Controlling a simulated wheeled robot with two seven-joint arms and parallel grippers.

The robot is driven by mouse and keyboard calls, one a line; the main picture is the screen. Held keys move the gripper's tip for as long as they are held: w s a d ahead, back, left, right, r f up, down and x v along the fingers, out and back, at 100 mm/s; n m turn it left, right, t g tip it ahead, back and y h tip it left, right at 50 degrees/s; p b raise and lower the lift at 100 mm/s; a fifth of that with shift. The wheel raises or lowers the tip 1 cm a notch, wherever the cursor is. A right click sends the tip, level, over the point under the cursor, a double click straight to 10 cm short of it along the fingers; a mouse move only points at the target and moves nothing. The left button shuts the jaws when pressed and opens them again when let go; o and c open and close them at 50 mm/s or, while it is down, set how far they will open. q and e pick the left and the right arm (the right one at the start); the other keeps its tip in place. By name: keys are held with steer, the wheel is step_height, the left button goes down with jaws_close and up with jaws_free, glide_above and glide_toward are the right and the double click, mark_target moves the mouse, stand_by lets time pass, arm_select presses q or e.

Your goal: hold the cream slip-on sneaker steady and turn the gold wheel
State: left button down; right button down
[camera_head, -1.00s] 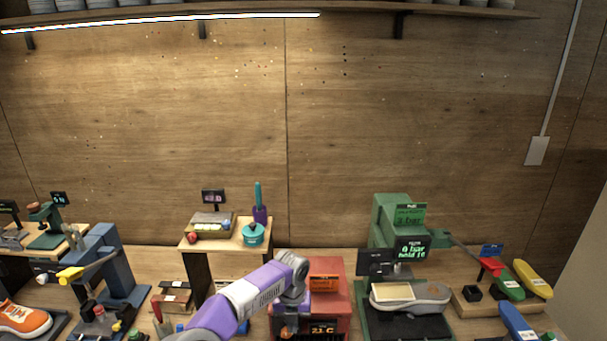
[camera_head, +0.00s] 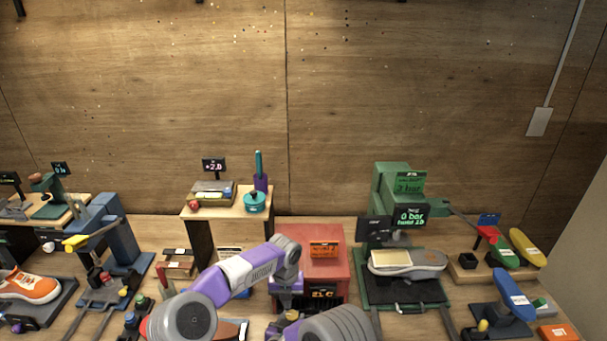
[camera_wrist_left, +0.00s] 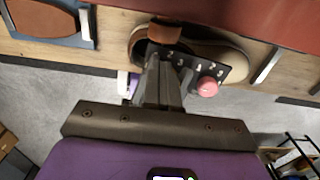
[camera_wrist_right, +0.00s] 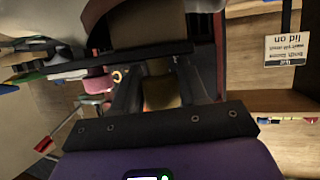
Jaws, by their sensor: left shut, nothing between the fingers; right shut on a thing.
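A cream-rimmed shoe (camera_wrist_left: 222,50) with a dark inside, apparently the slip-on sneaker, lies against the red machine in the left wrist view. My left gripper (camera_wrist_left: 163,62) is shut and empty over its opening, close to a brown tab (camera_wrist_left: 165,33); I cannot tell whether it touches. In the right wrist view my right gripper (camera_wrist_right: 160,92) is shut on a gold-brown piece (camera_wrist_right: 163,90), apparently the gold wheel. A gold part (camera_head: 292,314) also shows by the right arm in the head view. My arms hide most of the sneaker there.
The red machine (camera_head: 330,266) stands behind my grippers. A black plate with pins and a pink knob (camera_wrist_left: 207,87) is beside the left fingers. A green press (camera_head: 390,190) holding a grey shoe (camera_head: 425,262) stands right. An orange sneaker (camera_head: 28,285) is far left.

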arm_select(q)
steer(key=shift+a+f, duration=0.2)
steer(key=shift+f, duration=0.45)
steer(key=shift+s+d+r, duration=0.15)
steer(key=shift+s+d, duration=0.1)
steer(key=shift+d, duration=0.05)
steer(key=shift+d, duration=0.15)
